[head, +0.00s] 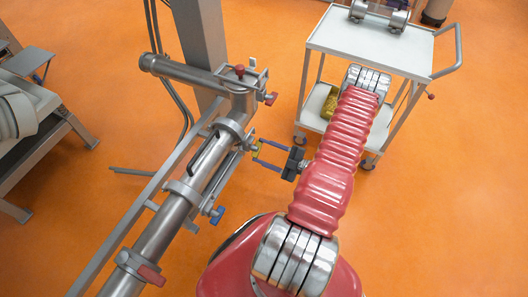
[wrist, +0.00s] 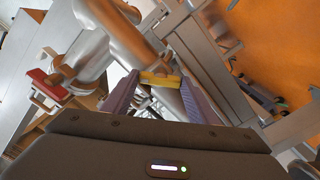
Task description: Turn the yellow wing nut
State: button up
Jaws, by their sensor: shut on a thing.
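The yellow wing nut (wrist: 160,79) shows in the wrist view between the two fingertips of my gripper (wrist: 156,84). The fingers are shut on it. In the head view my gripper (head: 257,149) reaches left from my red arm to the side of the steel tube (head: 200,170), and the small yellow nut (head: 255,151) shows at its fingertips. The nut sits beside a clamp around the tube. Its threads and rear side are hidden.
A blue wing nut (head: 217,215) and a red one (head: 151,275) sit lower along the tube. Red knobs (head: 271,98) are at its upper end. A white trolley (head: 370,45) stands at the back right. Orange floor is clear at the right.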

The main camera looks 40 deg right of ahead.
jog(key=shift+f, duration=0.1)
jog(key=o, duration=1)
jog(key=shift+o, duration=0.2)
jog(key=v, duration=1.3)
jog(key=shift+s, duration=0.4)
